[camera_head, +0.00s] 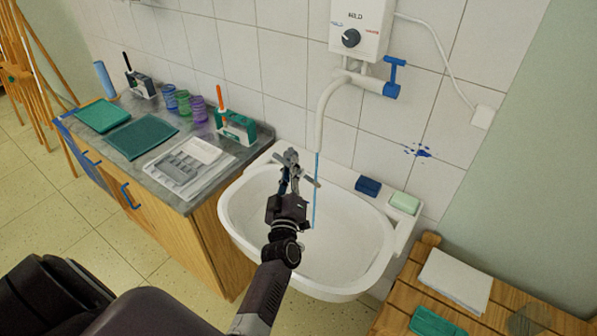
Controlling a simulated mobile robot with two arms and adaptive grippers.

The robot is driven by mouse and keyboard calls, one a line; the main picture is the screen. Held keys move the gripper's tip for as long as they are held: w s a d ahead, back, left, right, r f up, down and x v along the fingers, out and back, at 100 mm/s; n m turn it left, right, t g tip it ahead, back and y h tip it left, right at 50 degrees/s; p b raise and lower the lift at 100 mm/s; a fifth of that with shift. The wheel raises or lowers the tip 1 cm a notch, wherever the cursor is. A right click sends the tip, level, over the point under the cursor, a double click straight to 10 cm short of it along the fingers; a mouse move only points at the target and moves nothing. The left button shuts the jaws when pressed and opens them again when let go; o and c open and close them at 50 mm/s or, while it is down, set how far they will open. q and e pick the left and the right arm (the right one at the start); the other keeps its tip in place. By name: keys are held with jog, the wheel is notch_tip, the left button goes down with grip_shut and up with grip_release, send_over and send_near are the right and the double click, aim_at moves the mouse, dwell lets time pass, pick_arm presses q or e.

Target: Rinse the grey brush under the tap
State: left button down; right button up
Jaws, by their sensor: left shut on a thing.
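My left gripper (290,165) is over the white sink (350,283), shut on a thin grey object, which appears to be the grey brush (311,181). Only a short part of it shows, sticking out to the right of the fingers; the rest is hidden by the gripper. A thin blue stream of water (316,200) falls from the white tap spout (320,125) into the basin, just right of the fingers. The brush's visible end is at the stream in the picture; whether it touches the water I cannot tell. My right gripper is not in view.
A water heater (359,28) with a blue-handled valve (392,80) hangs above. A dark blue sponge (368,186) and green soap (404,203) sit on the sink's rim. A counter (233,161) with trays, cups and brush holders stands left; a wooden slatted bench (398,305) stands right.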

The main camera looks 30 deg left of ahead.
pick_arm(q)
jog(key=shift+s+a, duration=0.1)
jog(key=s+a+p, duration=0.1)
jog(key=s+a, duration=0.3)
jog(key=a, duration=0.1)
jog(key=shift+a, duration=0.25)
dwell(0.3)
dwell(0.8)
jog(key=s+a+r+p, duration=0.3)
jog(key=a+r+p, duration=0.1)
jog(key=shift+s+a, duration=0.25)
jog(key=shift+a, duration=0.15)
dwell(0.3)
dwell(0.6)
